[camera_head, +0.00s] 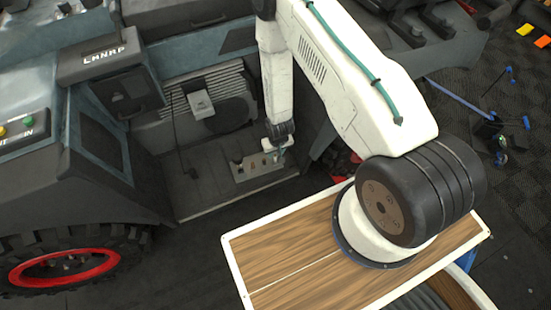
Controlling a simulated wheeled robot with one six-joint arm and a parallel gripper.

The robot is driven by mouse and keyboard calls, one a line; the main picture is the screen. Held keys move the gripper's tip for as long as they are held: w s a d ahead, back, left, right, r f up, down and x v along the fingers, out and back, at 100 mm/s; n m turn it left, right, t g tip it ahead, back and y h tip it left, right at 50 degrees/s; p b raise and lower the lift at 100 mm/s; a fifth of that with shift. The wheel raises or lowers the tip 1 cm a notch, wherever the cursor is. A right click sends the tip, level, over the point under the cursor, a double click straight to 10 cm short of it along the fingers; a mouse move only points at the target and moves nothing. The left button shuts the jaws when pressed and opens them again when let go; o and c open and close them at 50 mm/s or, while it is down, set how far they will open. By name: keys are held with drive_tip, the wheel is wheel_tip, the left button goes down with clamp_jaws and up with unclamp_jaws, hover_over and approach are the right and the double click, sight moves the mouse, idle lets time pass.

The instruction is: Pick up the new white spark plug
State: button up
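A small grey holder (264,174) with upright slots stands on the dark platform at the middle of the view. Dark shapes show in its slots, too small to tell apart. My gripper (277,156) is at the end of my white arm, right over the right part of the holder. Its fingers are tiny here and partly merge with the holder behind, so I cannot tell whether they are open or shut. A small pale patch shows by the gripper; I cannot tell whether it is the white spark plug or part of my gripper. No spark plug is clearly visible.
The dark platform (205,195) has bare room left of the holder. A grey ribbed machine part (215,95) stands behind it. A large vehicle-like machine with a red-rimmed wheel (65,268) fills the left. Blue-and-black equipment (497,130) stands at right on the dark floor.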

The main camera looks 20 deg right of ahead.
sight(275, 156)
drive_tip(key=f, duration=0.4)
drive_tip(key=shift+w+f, duration=0.35)
clamp_jaws()
drive_tip(key=shift+r, duration=0.1)
